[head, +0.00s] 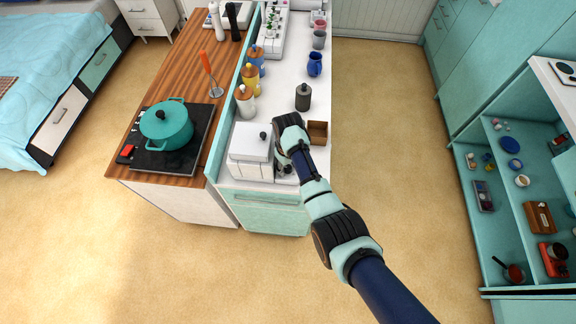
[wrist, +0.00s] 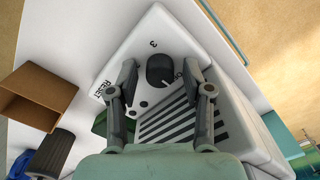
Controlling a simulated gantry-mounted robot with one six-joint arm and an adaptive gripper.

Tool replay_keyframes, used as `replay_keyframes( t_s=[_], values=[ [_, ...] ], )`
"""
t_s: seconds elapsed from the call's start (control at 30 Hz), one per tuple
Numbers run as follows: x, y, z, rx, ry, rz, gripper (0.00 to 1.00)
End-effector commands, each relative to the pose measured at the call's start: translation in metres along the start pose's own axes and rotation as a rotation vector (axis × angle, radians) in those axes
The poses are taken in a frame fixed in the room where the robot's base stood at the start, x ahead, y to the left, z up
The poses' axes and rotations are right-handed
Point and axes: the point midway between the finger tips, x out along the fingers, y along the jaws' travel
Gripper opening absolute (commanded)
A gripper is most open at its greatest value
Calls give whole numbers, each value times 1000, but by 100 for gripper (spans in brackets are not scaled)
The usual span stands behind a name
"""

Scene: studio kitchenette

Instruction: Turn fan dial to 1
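The fan dial (wrist: 160,70) is a round black knob on a white unit (wrist: 146,40) in the wrist view. A "3" is printed above the dial, and another mark at its right is partly covered by a finger. Dark slots run across the unit's lower face. My gripper (wrist: 159,75) is open, with one finger on each side of the dial. I cannot tell whether either finger touches it. In the head view my arm hides the dial and most of the unit.
A white box with a black knob (head: 250,142) stands left of my wrist. A brown open box (head: 317,131) and a dark grey bottle (head: 303,97) stand right and behind. Further left are a teal pot (head: 166,126) on a black hob and several bottles.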

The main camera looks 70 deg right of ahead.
Motion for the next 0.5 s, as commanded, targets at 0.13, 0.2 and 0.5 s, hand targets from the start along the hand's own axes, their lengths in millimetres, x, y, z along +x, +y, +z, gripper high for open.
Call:
replay_keyframes(
  t_s=[0.13,0.2,0.5],
  values=[
    [0,0,0,0,0,0,20],
    [0,0,0,0,0,0,9],
    [0,0,0,14,0,0,0]
  ],
)
